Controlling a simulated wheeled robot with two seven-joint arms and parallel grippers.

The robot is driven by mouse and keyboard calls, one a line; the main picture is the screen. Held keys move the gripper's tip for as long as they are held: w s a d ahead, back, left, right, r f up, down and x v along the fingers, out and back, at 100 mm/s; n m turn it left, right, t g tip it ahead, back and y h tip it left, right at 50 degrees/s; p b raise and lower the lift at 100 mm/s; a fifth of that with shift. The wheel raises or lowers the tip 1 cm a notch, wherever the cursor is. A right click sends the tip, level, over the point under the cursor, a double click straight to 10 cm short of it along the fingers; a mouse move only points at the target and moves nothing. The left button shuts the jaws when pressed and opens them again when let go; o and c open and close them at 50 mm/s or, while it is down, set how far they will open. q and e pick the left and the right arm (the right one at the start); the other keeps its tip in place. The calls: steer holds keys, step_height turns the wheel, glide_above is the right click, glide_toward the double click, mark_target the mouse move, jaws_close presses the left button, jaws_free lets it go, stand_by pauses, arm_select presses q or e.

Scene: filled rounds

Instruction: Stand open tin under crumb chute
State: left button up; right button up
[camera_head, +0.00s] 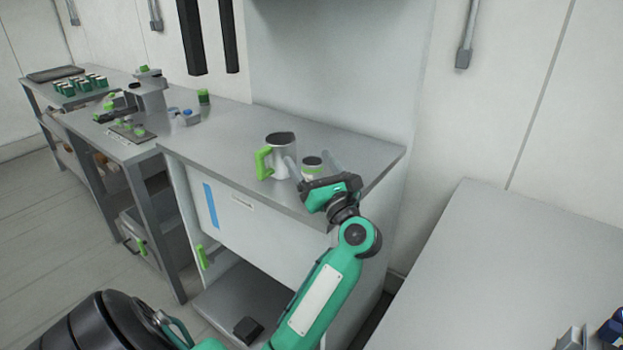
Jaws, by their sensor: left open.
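A grey jug (280,155) with a green handle stands just left of the tin, close to the left finger. I cannot make out a crumb chute for certain. My right gripper is not in view.
A grey machine (150,97) with green parts stands further left, near a green tin (203,97) and several green-and-white tins (80,86). The counter between machine and jug is mostly clear. A bare grey table (500,260) lies right, with blue and grey items (608,330) at its corner.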

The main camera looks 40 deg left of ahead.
mark_target(314, 171)
arm_select(q)
steer(key=w+f+t+h, duration=0.1)
steer(key=f, duration=0.1)
steer(key=w+d+f+t+h, duration=0.1)
steer(key=f+h, duration=0.1)
steer(key=f, duration=0.1)
steer(key=w+f+m+h, duration=0.1)
steer(key=f+h, duration=0.1)
steer(key=f, duration=0.1)
steer(key=shift+w+d+f+t, duration=0.2)
steer(key=shift+d+t, duration=0.1)
steer(key=shift+t, duration=0.1)
steer(key=shift+w+f+h, duration=0.1)
steer(key=shift+f+h, duration=0.05)
steer(key=shift+h, duration=0.15)
steer(key=x, duration=0.8)
steer(key=shift+w+a, duration=0.1)
steer(key=shift+a, duration=0.1)
steer(key=shift+p+x, duration=0.7)
steer(key=shift+x, duration=1.9)
steer(key=shift+w+d+f, duration=0.1)
steer(key=shift+w+d, duration=0.05)
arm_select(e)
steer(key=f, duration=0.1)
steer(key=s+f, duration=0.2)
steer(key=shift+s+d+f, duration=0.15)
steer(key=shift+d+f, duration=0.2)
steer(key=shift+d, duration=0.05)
arm_select(q)
steer(key=shift+c, duration=0.5)
